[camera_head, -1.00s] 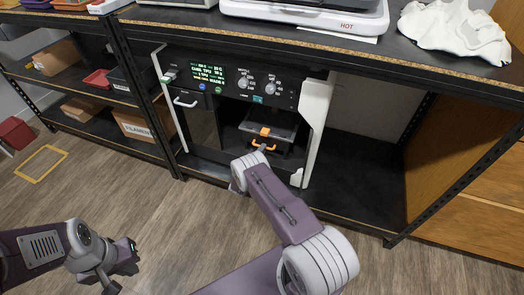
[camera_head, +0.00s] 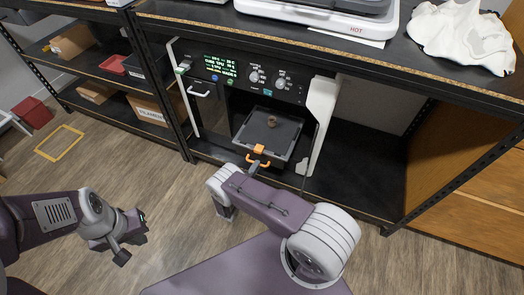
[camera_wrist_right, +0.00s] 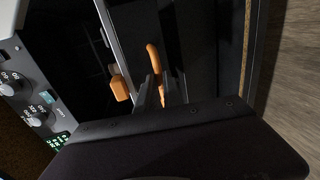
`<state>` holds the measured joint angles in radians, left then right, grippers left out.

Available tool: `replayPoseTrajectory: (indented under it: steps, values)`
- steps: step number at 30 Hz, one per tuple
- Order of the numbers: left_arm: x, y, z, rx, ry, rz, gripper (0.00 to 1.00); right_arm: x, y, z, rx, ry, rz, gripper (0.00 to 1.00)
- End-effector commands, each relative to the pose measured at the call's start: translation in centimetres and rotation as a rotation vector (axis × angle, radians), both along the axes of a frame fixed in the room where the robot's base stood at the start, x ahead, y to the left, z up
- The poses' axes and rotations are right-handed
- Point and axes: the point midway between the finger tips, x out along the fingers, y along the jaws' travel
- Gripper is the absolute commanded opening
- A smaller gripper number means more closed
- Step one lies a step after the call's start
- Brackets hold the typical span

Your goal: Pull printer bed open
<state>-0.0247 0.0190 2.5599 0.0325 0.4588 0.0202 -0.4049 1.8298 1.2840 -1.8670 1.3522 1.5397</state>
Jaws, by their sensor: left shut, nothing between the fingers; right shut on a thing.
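The printer's dark bed (camera_head: 285,142) sticks out of the opening in the black printer front, with a small brown piece (camera_head: 271,121) on it. An orange block (camera_head: 259,149) and an orange handle (camera_head: 265,164) are at its front edge. My right gripper (camera_head: 254,167) is shut on the orange handle; its own arm hides part of the grip. In the right wrist view the fingers (camera_wrist_right: 156,94) close around the handle (camera_wrist_right: 152,57), beside the orange block (camera_wrist_right: 120,88). My left gripper (camera_head: 138,235) is shut and empty over the floor at the lower left.
The printer panel with its screen and knobs (camera_head: 254,77) is above the bed. A white door panel (camera_head: 321,105) stands open to the right of the bed. A shelf post (camera_head: 168,85) is on the left. The floor in front of the printer is clear.

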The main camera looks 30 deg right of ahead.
Motion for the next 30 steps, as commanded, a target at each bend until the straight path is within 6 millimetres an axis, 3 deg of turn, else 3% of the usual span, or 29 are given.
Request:
replayPoseTrajectory:
  steps: [6, 12, 30]
  values:
    - [0.0, 0.0, 0.9, 0.000, 0.000, 0.000, 0.00, -3.0, 3.6, 0.1, -0.002, 0.000, 0.003, 0.00]
    - [0.0, 0.0, 1.2, 0.000, 0.000, 0.000, 0.00, -4.8, 5.6, 0.0, -0.001, -0.001, 0.001, 0.00]
    - [0.0, 0.0, 1.2, 0.000, 0.000, 0.000, 0.00, -5.8, 6.8, 0.0, 0.000, 0.000, -0.002, 0.00]
